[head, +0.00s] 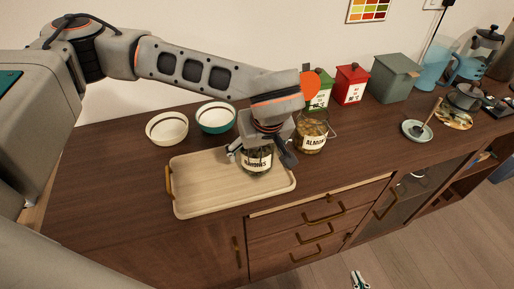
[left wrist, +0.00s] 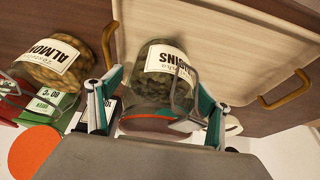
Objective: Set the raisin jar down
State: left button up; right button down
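The raisin jar (head: 257,160) is a glass jar with a white label. It is upright over the right part of the wooden tray (head: 205,192), and I cannot tell whether its base touches the tray. My left gripper (head: 262,152) comes down over its top. In the left wrist view my left gripper (left wrist: 160,85) has its teal fingers on both sides of the raisin jar (left wrist: 165,85), seemingly closed against it. The tray (left wrist: 225,50) lies behind it there. My right gripper (head: 359,280) shows small at the bottom edge, its fingers apart and empty.
The almond jar (head: 310,135) stands close to the right of the tray. Two bowls, one cream (head: 167,128) and one teal (head: 216,117), stand behind it. Green (head: 318,90), red (head: 350,85) and grey (head: 393,78) boxes stand at the back. The left counter is clear.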

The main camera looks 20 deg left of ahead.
pick_arm(q)
jog(key=shift+r, duration=0.5)
jog(key=v, duration=1)
jog(key=shift+s+r, duration=0.1)
jog(key=shift+s+d+r, duration=0.15)
jog(key=shift+s+r, duration=0.1)
jog(key=shift+r, duration=0.2)
